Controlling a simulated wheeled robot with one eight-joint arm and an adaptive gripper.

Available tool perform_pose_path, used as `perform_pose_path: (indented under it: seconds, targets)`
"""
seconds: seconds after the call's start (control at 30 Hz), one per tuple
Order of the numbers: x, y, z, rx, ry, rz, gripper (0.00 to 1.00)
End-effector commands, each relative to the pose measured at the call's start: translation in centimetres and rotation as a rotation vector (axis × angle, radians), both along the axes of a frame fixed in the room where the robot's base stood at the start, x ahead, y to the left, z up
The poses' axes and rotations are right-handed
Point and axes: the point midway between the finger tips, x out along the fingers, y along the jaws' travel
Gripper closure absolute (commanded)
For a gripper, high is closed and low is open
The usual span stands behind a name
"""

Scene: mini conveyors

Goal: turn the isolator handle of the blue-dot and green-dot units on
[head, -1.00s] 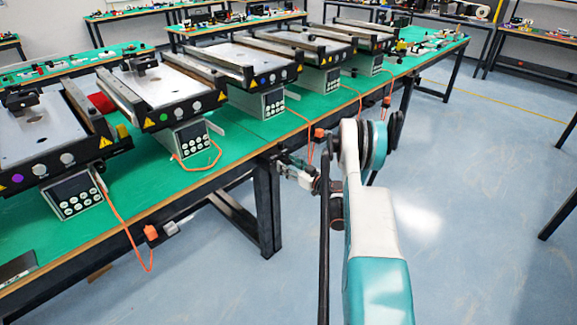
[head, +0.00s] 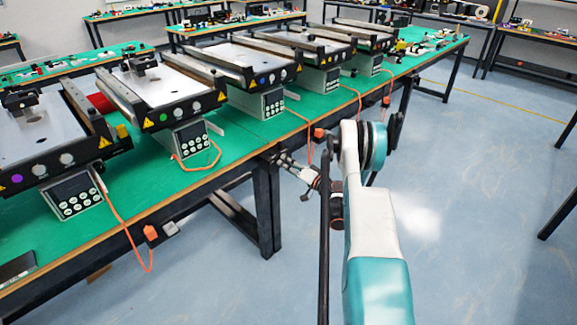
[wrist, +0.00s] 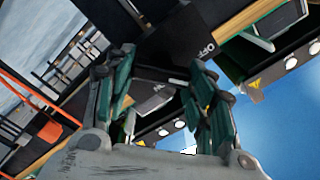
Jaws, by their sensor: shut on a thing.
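In the head view, the blue-dot unit (head: 262,72) and the green-dot unit (head: 165,95) stand on the green bench. My gripper (head: 277,158) is at the bench's front edge, below and in front of the blue-dot unit. In the wrist view, the teal fingers of my gripper (wrist: 163,84) stand on either side of a dark bar, which looks like an isolator handle (wrist: 163,72), and are shut on it. A black isolator box (wrist: 180,42) with a white "OFF" label lies just beyond the fingertips. The handle's exact angle is hard to tell.
A purple-dot unit (head: 45,135) stands at the left, and more units stand farther along the bench. Orange cables (head: 128,228) hang over the front edge. A dark bench leg (head: 266,210) is close below my gripper. The blue floor (head: 470,200) at the right is clear.

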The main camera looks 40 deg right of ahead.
Motion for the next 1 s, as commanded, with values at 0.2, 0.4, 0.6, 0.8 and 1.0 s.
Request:
perform_pose_path:
  seconds: [0.2, 0.4, 0.6, 0.8, 1.0]
  targets:
    - [-0.03, -0.11, -0.11, 0.201, 0.016, -0.001, 0.74]
    - [-0.03, -0.15, -0.17, 0.378, 0.03, -0.001, 0.74]
    - [-0.04, -0.17, -0.25, 0.521, 0.041, -0.001, 0.74]
    - [-0.04, -0.18, -0.29, 0.618, 0.049, -0.001, 0.74]
    - [-0.03, -0.19, -0.32, 0.667, 0.052, -0.002, 0.74]
